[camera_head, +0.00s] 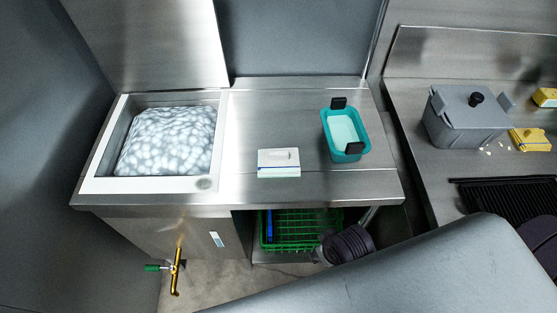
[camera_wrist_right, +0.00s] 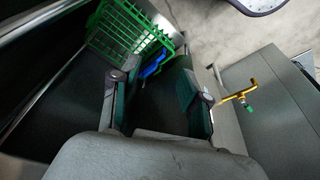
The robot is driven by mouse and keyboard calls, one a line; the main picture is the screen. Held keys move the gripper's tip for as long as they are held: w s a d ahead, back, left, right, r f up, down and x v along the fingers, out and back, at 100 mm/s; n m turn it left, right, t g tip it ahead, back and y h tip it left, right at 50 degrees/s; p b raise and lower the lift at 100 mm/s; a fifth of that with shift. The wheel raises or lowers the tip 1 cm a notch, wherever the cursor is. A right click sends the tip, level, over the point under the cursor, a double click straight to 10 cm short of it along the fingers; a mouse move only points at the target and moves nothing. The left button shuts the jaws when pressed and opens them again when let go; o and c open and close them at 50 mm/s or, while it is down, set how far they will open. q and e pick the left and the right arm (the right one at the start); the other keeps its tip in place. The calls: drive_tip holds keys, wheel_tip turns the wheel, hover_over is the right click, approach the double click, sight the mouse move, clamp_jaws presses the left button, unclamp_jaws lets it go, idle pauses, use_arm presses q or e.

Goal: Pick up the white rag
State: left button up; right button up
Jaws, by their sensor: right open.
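A folded white rag (camera_head: 279,162) with a blue stripe along its near edge lies flat on the steel counter, between the ice bin and a teal tub. My right gripper (camera_wrist_right: 155,90) shows in the right wrist view, with its two dark green fingers spread apart and nothing between them. Beyond the fingers are a green basket and floor; the rag is not in that view. My left gripper is not in view.
The steel counter (camera_head: 265,112) is clear behind the rag. The teal tub (camera_head: 326,131) with black handles stands right, and the ice bin (camera_head: 101,184) left. Below are a green basket (camera_head: 300,229) and a brass tap (camera_head: 176,268). A lidded grey pot (camera_head: 462,127) stands far right.

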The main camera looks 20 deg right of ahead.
drive_tip(key=w+a+r+n+y, duration=0.1)
drive_tip(key=w+a+r+n, duration=0.2)
drive_tip(key=r, duration=0.8)
drive_tip(key=w+a+r+n+y, duration=0.3)
drive_tip(key=w+a+r+n, duration=0.35)
drive_tip(key=w+a, duration=0.4)
wheel_tip(320, 180, up, 12)
drive_tip(key=r+n+g+h, duration=0.1)
drive_tip(key=n+g+h, duration=0.2)
drive_tip(key=h, duration=0.1)
hover_over(279, 152)
drive_tip(key=a, duration=0.1)
wheel_tip(279, 152, down, 8)
drive_tip(key=shift+w+f+p, duration=0.1)
drive_tip(key=shift+f+p, duration=0.05)
drive_tip(key=shift+p, duration=0.45)
drive_tip(key=f+p, duration=0.1)
drive_tip(key=f, duration=0.1)
drive_tip(key=d+f, duration=0.1)
drive_tip(key=f, duration=0.1)
drive_tip(key=shift+f+p, duration=0.35)
drive_tip(key=shift+p, duration=0.05)
drive_tip(key=shift+f, duration=0.4)
